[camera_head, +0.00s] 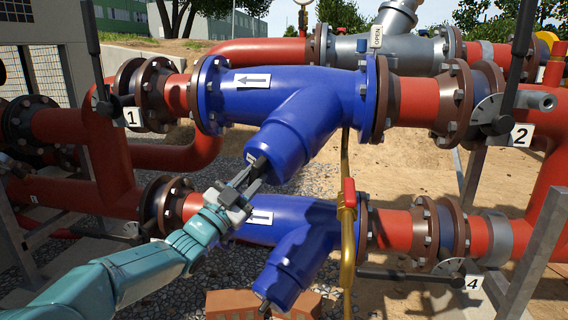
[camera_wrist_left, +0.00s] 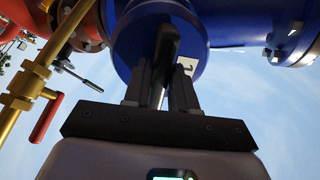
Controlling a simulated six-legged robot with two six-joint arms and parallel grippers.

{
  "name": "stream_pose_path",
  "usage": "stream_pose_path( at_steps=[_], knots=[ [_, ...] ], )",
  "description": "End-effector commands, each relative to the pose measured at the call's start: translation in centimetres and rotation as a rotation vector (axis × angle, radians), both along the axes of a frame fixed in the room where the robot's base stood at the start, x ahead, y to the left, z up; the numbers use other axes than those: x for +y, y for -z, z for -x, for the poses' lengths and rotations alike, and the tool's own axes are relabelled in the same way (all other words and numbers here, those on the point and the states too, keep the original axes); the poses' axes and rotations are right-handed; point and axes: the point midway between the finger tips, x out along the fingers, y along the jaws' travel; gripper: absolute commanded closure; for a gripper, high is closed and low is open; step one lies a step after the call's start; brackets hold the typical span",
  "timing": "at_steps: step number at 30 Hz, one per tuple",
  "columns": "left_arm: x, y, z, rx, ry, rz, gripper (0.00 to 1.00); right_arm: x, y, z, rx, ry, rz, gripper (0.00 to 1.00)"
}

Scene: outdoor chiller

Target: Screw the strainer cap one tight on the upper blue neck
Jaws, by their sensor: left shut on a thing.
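The upper blue neck (camera_head: 298,128) slants down and left from the upper blue strainer body (camera_head: 285,92). Strainer cap one (camera_head: 272,155) sits at its lower end, blue with a small white label; in the wrist view its round blue face (camera_wrist_left: 128,42) fills the top middle. A dark bar handle (camera_wrist_left: 168,40) stands out from that face. My left gripper (camera_head: 254,173) is at the cap's end, and in the wrist view its two fingers (camera_wrist_left: 162,88) are shut on the handle from both sides. How tightly the cap seats cannot be seen. My right gripper is out of view.
A lower blue strainer (camera_head: 296,255) hangs below, close to my left arm. A brass pipe with a red lever (camera_head: 348,199) runs down to the right of the neck. Valve levers (camera_head: 519,45) and red pipes surround the strainers. Bricks (camera_head: 235,304) lie on the ground.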

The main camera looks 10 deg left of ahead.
Motion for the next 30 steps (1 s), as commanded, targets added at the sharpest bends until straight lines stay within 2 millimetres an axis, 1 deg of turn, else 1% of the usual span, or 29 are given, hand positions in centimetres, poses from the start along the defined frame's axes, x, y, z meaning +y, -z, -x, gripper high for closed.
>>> stream_pose_path(
  at_steps=[1,5,11,12,14,15,17,18,23,24,26,27,30],
  knots=[
    [0.0,-0.35,0.02,-0.051,-0.043,-0.092,1.0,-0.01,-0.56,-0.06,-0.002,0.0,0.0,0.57],
    [-0.04,-0.26,-0.04,-0.201,-0.178,-0.368,1.0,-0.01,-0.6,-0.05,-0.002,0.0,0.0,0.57],
    [-0.08,-0.27,-0.09,-0.46,-0.408,-0.836,1.0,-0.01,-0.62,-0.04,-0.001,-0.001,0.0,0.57],
    [-0.09,-0.28,-0.1,-0.481,-0.426,-0.873,1.0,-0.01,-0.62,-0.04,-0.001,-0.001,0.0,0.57],
    [-0.09,-0.27,-0.1,-0.477,-0.422,-0.865,1.0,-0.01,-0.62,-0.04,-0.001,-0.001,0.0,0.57],
    [-0.1,-0.27,-0.1,-0.476,-0.422,-0.864,0.68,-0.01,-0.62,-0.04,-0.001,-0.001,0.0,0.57],
    [-0.11,-0.25,-0.1,-0.475,-0.421,-0.864,0.48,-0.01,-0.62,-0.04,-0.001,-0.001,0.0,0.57],
    [-0.11,-0.22,-0.12,-0.475,-0.421,-0.864,0.44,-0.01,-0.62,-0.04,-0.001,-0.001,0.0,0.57],
    [-0.12,-0.13,-0.13,-0.473,-0.419,-0.864,0.44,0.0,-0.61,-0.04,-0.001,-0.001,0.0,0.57],
    [-0.15,0.19,-0.19,-0.467,-0.416,-0.866,0.41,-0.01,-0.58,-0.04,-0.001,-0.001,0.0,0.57],
    [-0.15,0.18,-0.19,-0.467,-0.416,-0.866,0.22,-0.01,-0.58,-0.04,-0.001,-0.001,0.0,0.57],
    [-0.15,0.16,-0.18,-0.467,-0.416,-0.866,0.19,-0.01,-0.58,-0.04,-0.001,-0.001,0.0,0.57],
    [-0.14,0.11,-0.17,-0.469,-0.417,-0.864,0.19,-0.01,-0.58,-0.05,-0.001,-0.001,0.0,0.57]
  ],
)
